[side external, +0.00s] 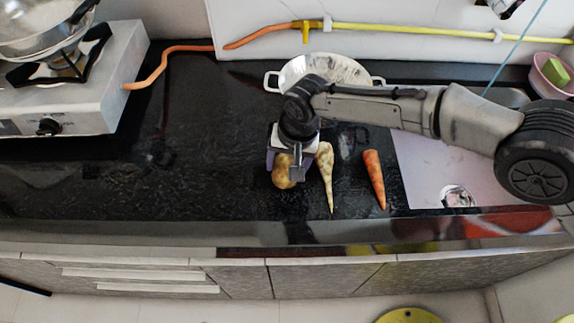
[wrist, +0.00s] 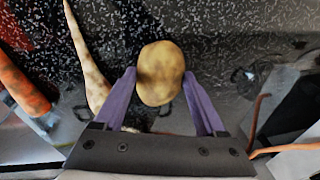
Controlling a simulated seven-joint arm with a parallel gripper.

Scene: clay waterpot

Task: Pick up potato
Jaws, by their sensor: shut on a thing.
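The potato (wrist: 160,72) is brown and rounded. In the wrist view it sits between the two purple fingers of my gripper (wrist: 160,92), which are shut on it. In the side external view the potato (side external: 282,172) shows at the lower left of my gripper (side external: 287,160), over the black countertop. I cannot tell whether the potato touches the counter or is held just above it.
A pale parsnip-like root (side external: 326,172) lies right beside my gripper, and a carrot (side external: 374,178) lies farther right. A two-handled metal pan (side external: 325,68) stands behind. A sink (side external: 425,165) is at right, a stove (side external: 75,90) at left. The counter's left middle (side external: 210,150) is clear.

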